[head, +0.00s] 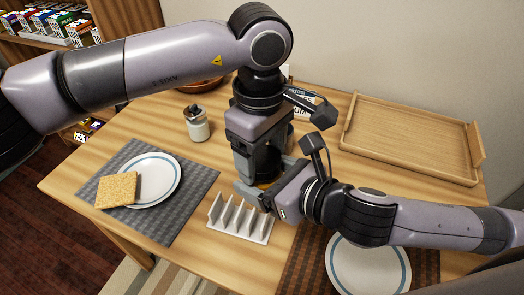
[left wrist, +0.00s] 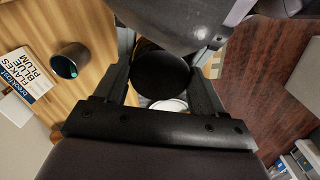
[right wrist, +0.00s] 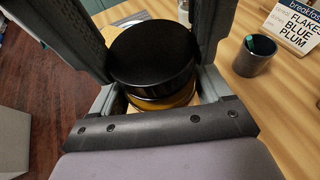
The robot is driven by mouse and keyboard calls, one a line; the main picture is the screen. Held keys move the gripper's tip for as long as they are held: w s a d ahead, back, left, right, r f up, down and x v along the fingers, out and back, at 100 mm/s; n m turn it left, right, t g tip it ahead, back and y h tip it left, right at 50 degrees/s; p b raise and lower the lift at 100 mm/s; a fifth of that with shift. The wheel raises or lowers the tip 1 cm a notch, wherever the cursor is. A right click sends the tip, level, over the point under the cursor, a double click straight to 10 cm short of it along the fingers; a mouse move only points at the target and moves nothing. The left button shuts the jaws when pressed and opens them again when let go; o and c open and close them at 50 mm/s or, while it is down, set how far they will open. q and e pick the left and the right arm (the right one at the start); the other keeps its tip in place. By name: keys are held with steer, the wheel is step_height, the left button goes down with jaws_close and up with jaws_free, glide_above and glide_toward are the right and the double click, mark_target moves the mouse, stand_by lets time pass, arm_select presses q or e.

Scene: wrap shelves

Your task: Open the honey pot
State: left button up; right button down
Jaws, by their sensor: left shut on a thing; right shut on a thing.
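The honey pot has an amber body (right wrist: 168,99) and a wide black lid (right wrist: 152,58). In the head view it is mostly hidden by my grippers, with a bit of amber (head: 266,184) showing. My left gripper (head: 258,168) points down over the pot from above; in the left wrist view the black lid (left wrist: 162,74) sits between its fingers, and it is shut on the lid. My right gripper (head: 262,190) comes in from the right, lower down, shut on the pot. The lid is on or right above the body; I cannot tell whether it is loose.
A white rack (head: 240,224) stands just in front of the grippers. A small jar (head: 197,124) stands to the left. A plate (head: 160,186) with a cracker (head: 117,190) lies on a grey mat. A wooden tray (head: 410,136) is at back right. A dark cup (right wrist: 254,57) stands near a breakfast box (right wrist: 298,22).

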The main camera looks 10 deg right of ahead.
arm_select(q)
steer(key=n, duration=0.4)
steer(key=shift+n, duration=0.3)
steer(key=n, duration=0.4)
steer(key=shift+r, duration=0.1)
steer(key=o, duration=1.2)
steer(key=shift+c, duration=0.2)
steer(key=shift+s, duration=0.1)
